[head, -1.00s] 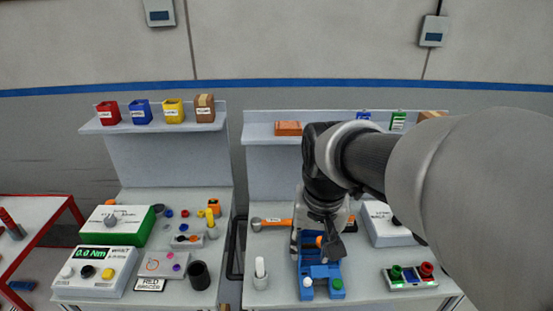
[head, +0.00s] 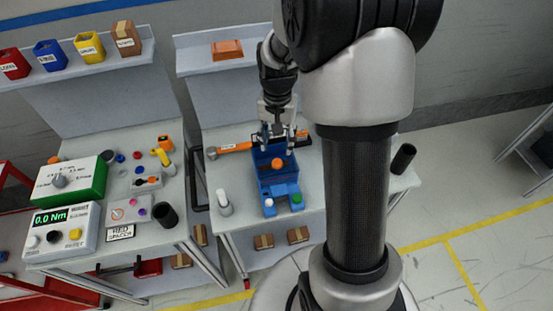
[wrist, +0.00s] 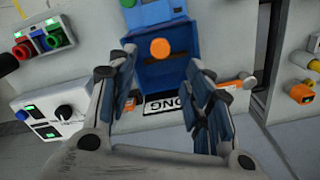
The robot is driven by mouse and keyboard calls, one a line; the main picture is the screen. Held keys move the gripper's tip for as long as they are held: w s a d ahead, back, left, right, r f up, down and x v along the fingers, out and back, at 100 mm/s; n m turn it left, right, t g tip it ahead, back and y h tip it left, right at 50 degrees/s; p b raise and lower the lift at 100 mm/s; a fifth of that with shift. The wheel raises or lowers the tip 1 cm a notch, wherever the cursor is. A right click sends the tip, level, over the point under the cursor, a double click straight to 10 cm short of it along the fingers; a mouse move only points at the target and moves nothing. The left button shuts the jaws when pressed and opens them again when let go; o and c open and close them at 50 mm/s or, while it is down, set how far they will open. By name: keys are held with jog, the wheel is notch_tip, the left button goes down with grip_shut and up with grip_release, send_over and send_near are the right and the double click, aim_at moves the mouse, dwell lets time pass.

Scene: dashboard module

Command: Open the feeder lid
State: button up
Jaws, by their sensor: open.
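The blue feeder (head: 286,184) stands on the right-hand bench, with a white and a green button at its front. An orange round knob (head: 277,163) shows on its upper part. In the wrist view the blue feeder (wrist: 168,78) lies between my fingers, with the orange knob (wrist: 160,49) near the fingertips. My gripper (head: 277,143) is at the feeder's rear side, pointing down. In the wrist view my gripper (wrist: 162,60) is open, with nothing between its pads. I cannot tell exactly where the lid's edge lies or whether a finger touches it.
An orange-handled tool (head: 232,148) lies left of the feeder. A white cylinder (head: 224,203) stands at the bench's front left, and a dark cylinder (head: 403,158) at its right. A label (wrist: 165,104) lies beside the feeder. The left bench holds a meter box (head: 60,232).

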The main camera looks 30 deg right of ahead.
aim_at(277, 161)
notch_tip(277, 161, down, 9)
jog(key=shift+r+b, duration=0.1)
jog(key=shift+b, duration=0.75)
jog(key=shift+c, duration=0.5)
grip_shut()
